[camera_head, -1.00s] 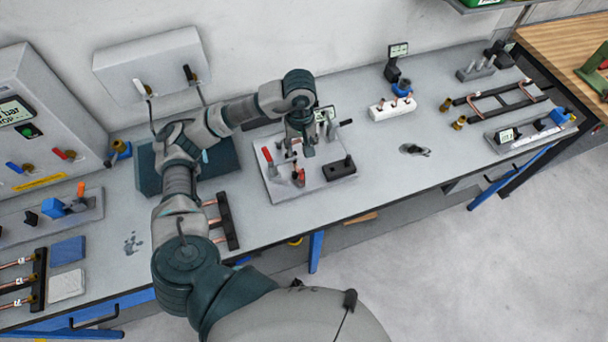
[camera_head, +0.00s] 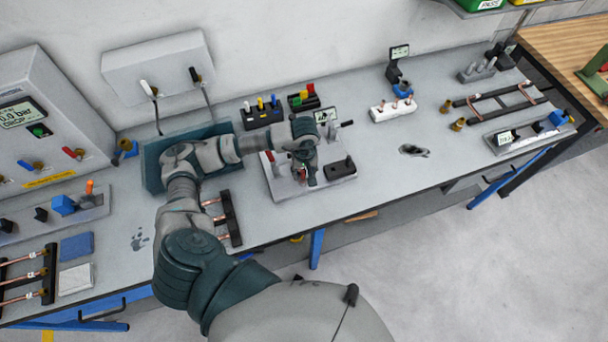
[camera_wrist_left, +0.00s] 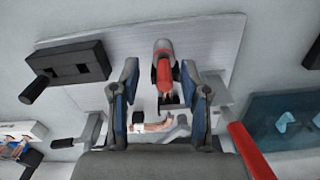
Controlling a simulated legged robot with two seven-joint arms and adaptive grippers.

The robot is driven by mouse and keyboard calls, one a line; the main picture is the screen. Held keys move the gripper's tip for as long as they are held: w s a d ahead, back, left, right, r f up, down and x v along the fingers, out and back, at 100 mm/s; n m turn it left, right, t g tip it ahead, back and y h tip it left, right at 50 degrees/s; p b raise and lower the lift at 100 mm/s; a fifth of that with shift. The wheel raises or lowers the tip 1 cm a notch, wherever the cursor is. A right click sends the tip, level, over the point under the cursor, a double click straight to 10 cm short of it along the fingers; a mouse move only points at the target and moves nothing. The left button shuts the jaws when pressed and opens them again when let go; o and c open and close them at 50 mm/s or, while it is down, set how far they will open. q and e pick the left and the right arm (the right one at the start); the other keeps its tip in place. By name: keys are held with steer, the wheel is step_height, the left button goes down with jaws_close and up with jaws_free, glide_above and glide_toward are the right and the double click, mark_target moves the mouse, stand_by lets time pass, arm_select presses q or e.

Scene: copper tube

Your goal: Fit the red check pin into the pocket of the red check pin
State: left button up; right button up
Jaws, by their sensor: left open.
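My left gripper (camera_head: 305,172) is low over the grey fixture plate (camera_head: 284,192). In the left wrist view, its two blue-padded fingers (camera_wrist_left: 162,75) are open and apart. A red cylindrical piece (camera_wrist_left: 163,74) with a grey end shows between and beyond them; I cannot tell if it is the check pin or touches a finger. A red-topped pin (camera_head: 311,88) stands with yellow and green ones in a black block (camera_head: 304,104) behind the fixture. I cannot make out which pocket is the red pin's. My right gripper is not in view.
Another black block (camera_head: 262,117) with coloured pins stands behind my forearm. On the fixture, a red handle (camera_wrist_left: 250,152) lies right of my fingers in the wrist view and a black block (camera_head: 340,169) sits at its right side.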

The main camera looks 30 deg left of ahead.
arm_select(q)
steer(key=shift+a, duration=0.2)
steer(key=c, duration=0.7)
steer(key=shift+a, duration=0.25)
jaws_close()
